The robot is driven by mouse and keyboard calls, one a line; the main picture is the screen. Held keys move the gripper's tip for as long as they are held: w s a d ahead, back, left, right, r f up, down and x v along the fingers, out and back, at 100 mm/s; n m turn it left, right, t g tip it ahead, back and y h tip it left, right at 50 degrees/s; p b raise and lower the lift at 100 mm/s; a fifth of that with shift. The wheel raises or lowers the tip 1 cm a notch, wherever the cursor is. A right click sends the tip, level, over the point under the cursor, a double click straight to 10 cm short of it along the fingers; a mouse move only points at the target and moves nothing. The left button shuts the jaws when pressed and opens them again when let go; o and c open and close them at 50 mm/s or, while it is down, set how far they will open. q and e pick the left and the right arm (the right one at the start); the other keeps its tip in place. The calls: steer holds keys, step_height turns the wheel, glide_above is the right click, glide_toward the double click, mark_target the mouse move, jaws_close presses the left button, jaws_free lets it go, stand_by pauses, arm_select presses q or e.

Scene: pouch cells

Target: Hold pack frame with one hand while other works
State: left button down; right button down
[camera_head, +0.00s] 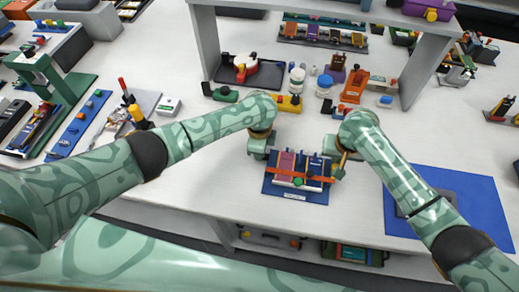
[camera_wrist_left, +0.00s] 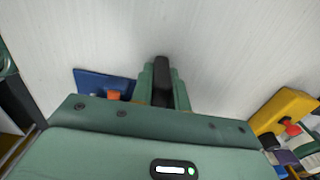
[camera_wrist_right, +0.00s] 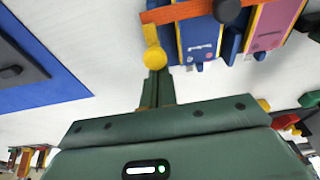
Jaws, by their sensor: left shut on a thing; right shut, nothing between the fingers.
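The pack frame (camera_head: 297,197) has a blue base and stands near the front edge of the table. It holds upright pink and blue pouch cells (camera_wrist_right: 200,35), with an orange bar (camera_wrist_right: 185,12) across them that ends in a yellow knob (camera_wrist_right: 155,57). My left gripper (camera_head: 271,154) is at the frame's back left corner. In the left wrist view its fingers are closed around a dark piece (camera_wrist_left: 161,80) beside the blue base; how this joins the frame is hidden. My right gripper (camera_wrist_right: 157,75) is shut and empty, its tips close by the yellow knob; contact is unclear.
A blue mat (camera_head: 430,180) lies to the right under my right arm. Behind the frame stand an orange tool (camera_head: 354,86), white jars (camera_head: 297,80) and a yellow block (camera_head: 289,103), below a grey shelf (camera_head: 411,75). Clear white table lies left of the frame.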

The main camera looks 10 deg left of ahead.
steer(key=shift+s, duration=1.1)
steer(key=shift+w+r, duration=0.25)
steer(key=shift+r, duration=0.75)
steer(key=shift+w+r, duration=0.25)
steer(key=shift+r, duration=0.75)
steer(key=shift+w+r, duration=0.25)
steer(key=shift+r, duration=0.75)
arm_select(q)
steer(key=c, duration=1.3)
jaws_free()
